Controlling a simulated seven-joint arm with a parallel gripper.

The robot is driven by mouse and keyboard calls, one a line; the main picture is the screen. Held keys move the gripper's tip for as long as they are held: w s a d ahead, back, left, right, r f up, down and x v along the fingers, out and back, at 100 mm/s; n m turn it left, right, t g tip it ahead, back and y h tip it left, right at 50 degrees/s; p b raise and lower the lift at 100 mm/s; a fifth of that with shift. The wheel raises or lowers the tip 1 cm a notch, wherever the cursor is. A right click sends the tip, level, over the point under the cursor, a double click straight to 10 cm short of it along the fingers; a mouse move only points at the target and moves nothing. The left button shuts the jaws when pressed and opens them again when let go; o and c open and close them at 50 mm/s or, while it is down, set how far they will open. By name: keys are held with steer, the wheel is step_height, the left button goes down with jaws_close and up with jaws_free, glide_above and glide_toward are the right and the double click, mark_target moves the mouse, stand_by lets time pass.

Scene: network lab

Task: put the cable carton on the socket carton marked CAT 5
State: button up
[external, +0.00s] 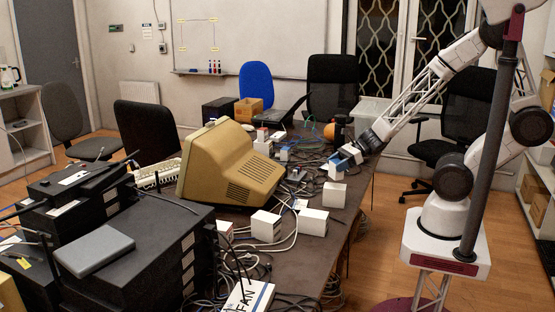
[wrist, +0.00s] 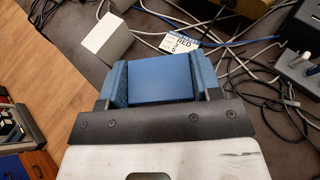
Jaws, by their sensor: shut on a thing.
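My gripper (external: 352,153) reaches in from the right over the table. In the wrist view its two blue fingers (wrist: 161,88) are closed on the sides of a blue-faced carton (wrist: 162,82), which I take for the cable carton. Its lower part is hidden. In the external view, small blue-and-white shapes crowd around the fingertips, so I cannot tell whether the carton touches anything below. I cannot read CAT 5 on any carton. A plain white carton (wrist: 107,38) stands ahead and left in the wrist view; it seems to be the white carton (external: 334,194) in the external view.
A white label with a blue band (wrist: 180,46) lies among loose cables ahead of the fingers. Two white cartons (external: 266,226) (external: 313,221) stand nearer the camera. A FAN carton (external: 248,297) is at the front, and a beige monitor (external: 230,165) at the left. Bare table is scarce.

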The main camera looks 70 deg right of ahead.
stand_by(0.3)
steer(key=shift+f, duration=1.75)
steer(key=shift+f, duration=0.1)
steer(key=o, duration=1)
steer(key=shift+v, duration=6)
